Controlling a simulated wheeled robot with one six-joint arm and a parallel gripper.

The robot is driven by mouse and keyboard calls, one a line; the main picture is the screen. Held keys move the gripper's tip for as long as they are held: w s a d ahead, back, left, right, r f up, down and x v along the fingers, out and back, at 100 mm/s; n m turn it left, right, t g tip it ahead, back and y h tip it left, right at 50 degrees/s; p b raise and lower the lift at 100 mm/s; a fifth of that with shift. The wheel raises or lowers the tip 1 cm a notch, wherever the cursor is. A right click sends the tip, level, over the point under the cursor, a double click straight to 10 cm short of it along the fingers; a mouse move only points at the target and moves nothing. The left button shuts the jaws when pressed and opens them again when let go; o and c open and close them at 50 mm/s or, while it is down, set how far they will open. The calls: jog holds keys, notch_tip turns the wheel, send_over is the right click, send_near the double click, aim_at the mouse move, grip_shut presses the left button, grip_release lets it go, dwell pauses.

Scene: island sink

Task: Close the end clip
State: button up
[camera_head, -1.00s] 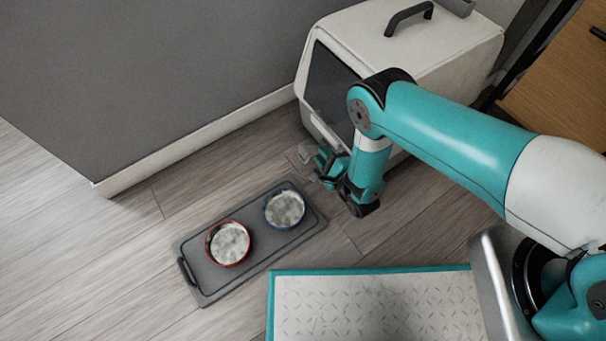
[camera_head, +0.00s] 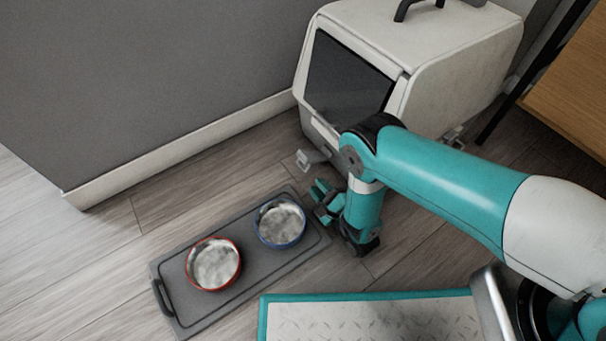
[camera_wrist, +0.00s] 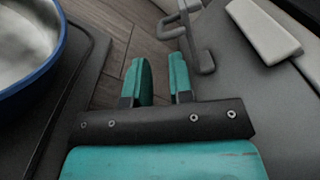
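The white pet carrier (camera_head: 425,35) stands on the floor against the grey wall, with a dark front panel. A grey end clip (camera_head: 308,160) juts out open from the low front of the carrier. In the wrist view a grey looped clip (camera_wrist: 187,35) stands out beyond and just right of my fingertips. My gripper (camera_head: 319,194) is low, just in front of that clip, and apart from it. In the wrist view my gripper (camera_wrist: 160,75) has its two teal fingers parted by a narrow gap, with only floor between them.
A grey tray (camera_head: 205,310) holds a red-rimmed bowl (camera_head: 213,264) and a blue-rimmed bowl (camera_head: 280,223), close left of my gripper. Another clip (camera_head: 455,137) shows at the carrier's right side. A wooden cabinet (camera_head: 575,80) stands at the right. Floor is free at the left.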

aim_at(303, 168)
jog(key=b+x, duration=0.1)
jog(key=x, duration=0.2)
jog(key=b+x, duration=0.2)
jog(key=x, duration=0.1)
jog(key=shift+w+a+f, duration=0.2)
jog(key=shift+w+a, duration=0.05)
jog(key=shift+w, duration=0.05)
jog(key=shift+w+a+r+b, duration=0.2)
jog(key=shift+w+a+b, duration=0.2)
jog(key=shift+w, duration=0.2)
jog(key=shift+c, duration=0.5)
grip_shut()
